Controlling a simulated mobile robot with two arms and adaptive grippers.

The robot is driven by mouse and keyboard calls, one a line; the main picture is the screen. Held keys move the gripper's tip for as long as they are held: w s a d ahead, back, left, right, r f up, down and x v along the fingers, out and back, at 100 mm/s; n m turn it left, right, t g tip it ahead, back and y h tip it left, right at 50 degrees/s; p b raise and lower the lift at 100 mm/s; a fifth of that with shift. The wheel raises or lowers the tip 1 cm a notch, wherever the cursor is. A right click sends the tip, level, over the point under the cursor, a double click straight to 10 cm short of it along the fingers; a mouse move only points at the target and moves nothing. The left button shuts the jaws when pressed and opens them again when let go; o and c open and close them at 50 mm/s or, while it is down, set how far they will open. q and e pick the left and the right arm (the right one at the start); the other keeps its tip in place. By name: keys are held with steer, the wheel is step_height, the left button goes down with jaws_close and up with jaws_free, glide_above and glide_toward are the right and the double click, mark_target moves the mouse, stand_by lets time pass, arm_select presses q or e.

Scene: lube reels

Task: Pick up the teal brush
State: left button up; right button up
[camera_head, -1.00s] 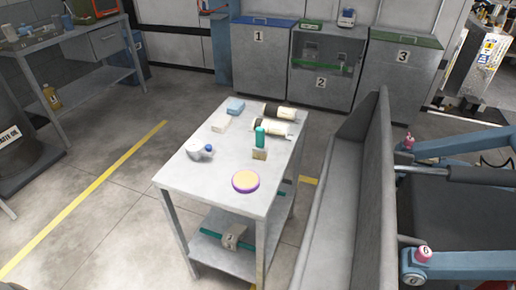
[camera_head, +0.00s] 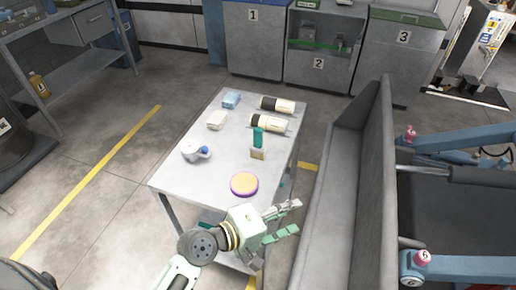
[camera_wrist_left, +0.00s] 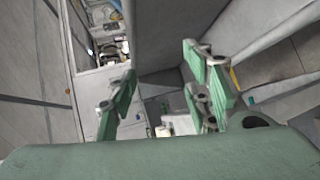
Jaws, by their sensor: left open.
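The teal brush (camera_head: 258,138) stands upright on the grey table, its teal handle up and its beige bristle end down. It is right of the table's middle, in front of two dark-and-cream cylinders. My left gripper (camera_head: 288,217) is open and empty near the table's front right corner, nearer the camera than the brush and apart from it. In the left wrist view its green fingers (camera_wrist_left: 163,75) are spread. I cannot make out the brush there. My right gripper is not in view.
A tall grey trough (camera_head: 340,190) stands close on the right.

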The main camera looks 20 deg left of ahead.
arm_select(q)
steer(key=w+a+r+n+t, duration=0.3)
steer(key=w+r+n+t, duration=0.15)
steer(key=w+n, duration=0.3)
steer(key=n+t+y, duration=0.3)
steer(key=n+y, duration=0.6)
steer(key=n, duration=0.9)
glide_toward(257, 139)
steer(key=w+d, duration=0.1)
steer(key=w, duration=0.2)
steer(key=shift+w+a+r+n, duration=0.15)
steer(key=shift+w+r+n, duration=0.1)
steer(key=shift+w+r, duration=0.3)
steer(key=w, duration=0.4)
steer(key=w+b, duration=0.1)
steer(key=w, duration=0.2)
steer(key=shift+a+f, duration=0.15)
steer(key=shift+f, duration=0.25)
steer(key=shift+c, duration=0.3)
steer(key=shift+r, duration=0.1)
jaws_close()
